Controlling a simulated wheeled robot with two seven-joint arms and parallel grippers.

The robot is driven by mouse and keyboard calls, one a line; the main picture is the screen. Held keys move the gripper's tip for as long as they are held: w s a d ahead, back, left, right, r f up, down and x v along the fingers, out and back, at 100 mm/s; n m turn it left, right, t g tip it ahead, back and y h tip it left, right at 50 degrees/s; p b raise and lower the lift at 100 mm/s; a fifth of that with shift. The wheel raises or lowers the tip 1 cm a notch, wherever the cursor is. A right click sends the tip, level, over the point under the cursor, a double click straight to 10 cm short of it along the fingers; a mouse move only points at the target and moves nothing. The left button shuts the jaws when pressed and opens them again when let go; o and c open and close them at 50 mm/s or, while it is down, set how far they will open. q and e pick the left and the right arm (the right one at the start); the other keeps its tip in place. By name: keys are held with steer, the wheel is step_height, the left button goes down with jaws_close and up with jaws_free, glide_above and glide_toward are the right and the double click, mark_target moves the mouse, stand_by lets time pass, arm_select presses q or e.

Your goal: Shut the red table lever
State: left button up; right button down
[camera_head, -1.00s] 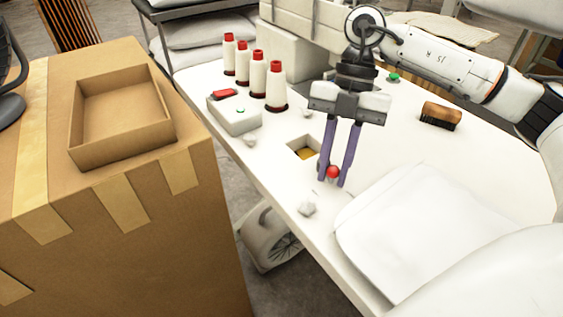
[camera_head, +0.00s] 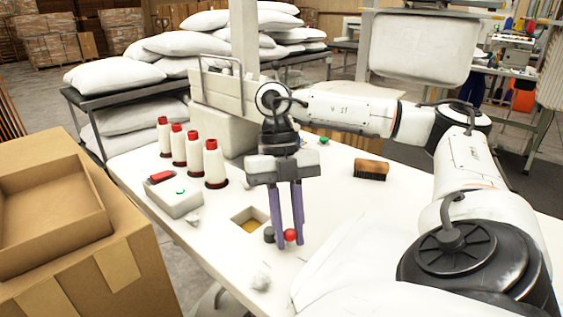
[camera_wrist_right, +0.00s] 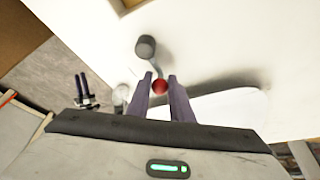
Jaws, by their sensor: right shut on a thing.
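The red lever is a red ball knob (camera_head: 290,235) on a short arm with a dark grey pivot (camera_head: 269,234), set on the white table (camera_head: 340,190) in front of a square opening. My right gripper (camera_head: 291,243) points down with its purple fingers on either side of the red knob, shut on it. In the right wrist view the red knob (camera_wrist_right: 159,87) sits between the fingertips, and the grey pivot (camera_wrist_right: 146,48) is beyond it. My left gripper is not in view.
The square opening (camera_head: 250,220) lies left of the lever. A white box with a red switch (camera_head: 173,196) and several thread cones (camera_head: 215,165) stand farther left. A brush (camera_head: 371,169) lies behind right. A white pillow cover (camera_head: 345,265) lies close on the right.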

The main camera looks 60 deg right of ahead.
steer(key=shift+d+r, duration=0.1)
steer(key=c, duration=1.7)
jaws_free()
steer(key=shift+w+r, duration=0.1)
steer(key=v, duration=0.4)
steer(key=shift+r+p, duration=0.1)
steer(key=shift+p, duration=0.3)
steer(key=p+v, duration=0.5)
steer(key=p, duration=0.1)
steer(key=shift+w+d+r, duration=0.1)
steer(key=shift+d+r, duration=0.05)
steer(key=shift+r, duration=0.25)
